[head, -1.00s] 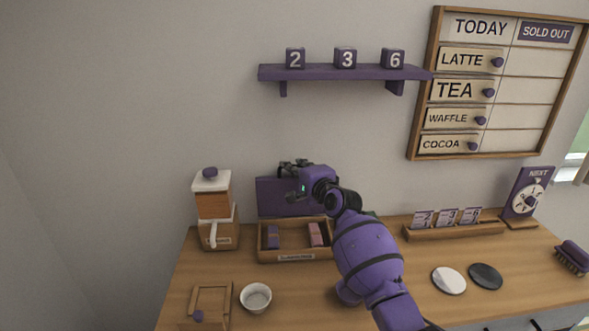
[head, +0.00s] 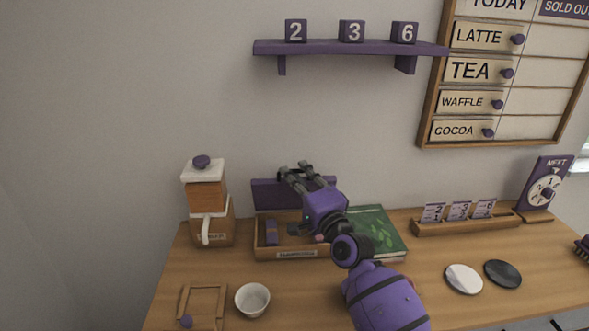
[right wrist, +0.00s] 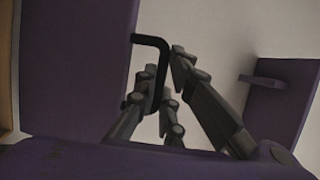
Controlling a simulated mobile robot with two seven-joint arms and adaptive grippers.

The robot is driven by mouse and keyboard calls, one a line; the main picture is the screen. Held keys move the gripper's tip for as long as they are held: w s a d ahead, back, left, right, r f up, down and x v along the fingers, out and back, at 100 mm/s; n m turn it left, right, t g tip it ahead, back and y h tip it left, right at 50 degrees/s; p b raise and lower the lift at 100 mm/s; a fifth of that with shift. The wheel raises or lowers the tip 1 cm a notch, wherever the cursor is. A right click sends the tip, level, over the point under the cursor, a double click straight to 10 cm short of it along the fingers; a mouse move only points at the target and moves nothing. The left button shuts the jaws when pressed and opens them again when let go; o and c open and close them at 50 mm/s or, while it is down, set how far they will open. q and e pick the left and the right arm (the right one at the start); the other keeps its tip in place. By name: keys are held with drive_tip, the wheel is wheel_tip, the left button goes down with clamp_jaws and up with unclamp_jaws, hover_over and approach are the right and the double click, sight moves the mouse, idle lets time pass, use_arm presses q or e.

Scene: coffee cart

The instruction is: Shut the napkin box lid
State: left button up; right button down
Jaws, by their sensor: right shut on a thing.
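The napkin box (head: 296,254) is a wooden tray-like box with a label on its front, at the back of the counter. Its purple lid (head: 266,194) stands raised at the rear edge, so the box is open. A purple folded bundle (head: 271,232) shows inside; my arm hides the box's right part. My right gripper (head: 292,172) is at the lid's top edge. In the right wrist view its fingers are shut on the black lid handle (right wrist: 152,42), beside the purple lid panel (right wrist: 75,70). My left gripper is not in view.
A wooden dispenser (head: 207,205) stands left of the box and a green book (head: 378,230) lies right of it. A white bowl (head: 252,300) is in front. A purple shelf (head: 350,48) with number blocks hangs above. A card rack (head: 468,225) stands at the right.

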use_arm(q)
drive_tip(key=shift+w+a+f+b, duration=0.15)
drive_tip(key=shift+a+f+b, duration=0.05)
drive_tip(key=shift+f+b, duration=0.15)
use_arm(e)
drive_tip(key=shift+s+f, duration=0.55)
drive_tip(key=shift+s, duration=0.25)
drive_tip(key=shift+s+f, duration=0.55)
drive_tip(key=shift+s, duration=0.25)
drive_tip(key=shift+s+f, duration=0.55)
drive_tip(key=shift+s, duration=0.25)
